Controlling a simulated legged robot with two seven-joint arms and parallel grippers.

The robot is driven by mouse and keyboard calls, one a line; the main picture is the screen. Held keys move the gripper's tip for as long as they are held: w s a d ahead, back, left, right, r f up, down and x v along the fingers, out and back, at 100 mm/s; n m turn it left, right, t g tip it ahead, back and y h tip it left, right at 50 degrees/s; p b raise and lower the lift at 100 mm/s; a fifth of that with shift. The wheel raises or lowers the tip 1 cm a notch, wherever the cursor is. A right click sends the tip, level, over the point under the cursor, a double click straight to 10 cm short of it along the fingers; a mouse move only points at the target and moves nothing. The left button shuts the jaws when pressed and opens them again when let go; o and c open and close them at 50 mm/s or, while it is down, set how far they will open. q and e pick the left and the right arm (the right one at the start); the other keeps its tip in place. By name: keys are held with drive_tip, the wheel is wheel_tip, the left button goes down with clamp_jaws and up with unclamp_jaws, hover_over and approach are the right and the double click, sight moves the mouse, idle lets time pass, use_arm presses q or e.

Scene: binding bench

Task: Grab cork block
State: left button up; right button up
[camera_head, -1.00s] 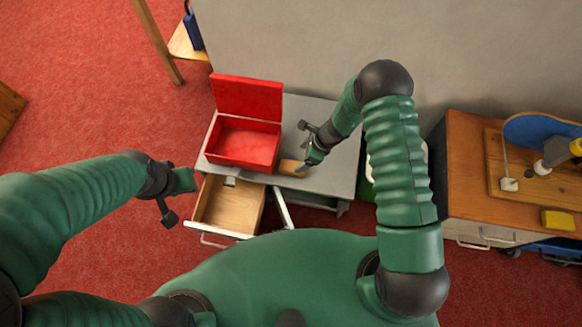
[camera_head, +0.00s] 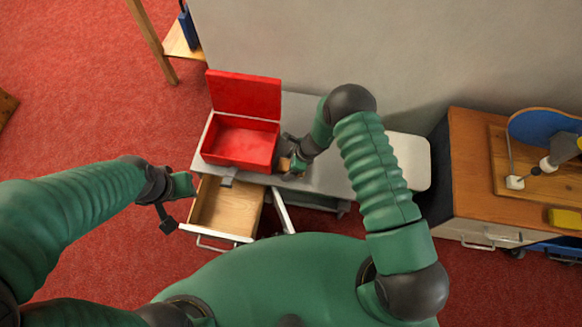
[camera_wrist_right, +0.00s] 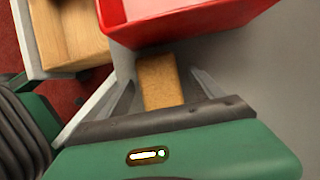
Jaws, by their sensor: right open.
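In the head view my right gripper (camera_head: 292,160) covers most of the cork block (camera_head: 285,164). My left gripper (camera_head: 178,205) hangs left of the bench, away from the block, and appears open and empty.
An open red box (camera_head: 240,142) with its lid raised stands beside the block. An open wooden drawer (camera_head: 228,207) juts from the bench front. A wooden cabinet (camera_head: 468,165) with a yellow block (camera_head: 562,218) stands at right.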

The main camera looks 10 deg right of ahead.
drive_tip(key=c, duration=1.4)
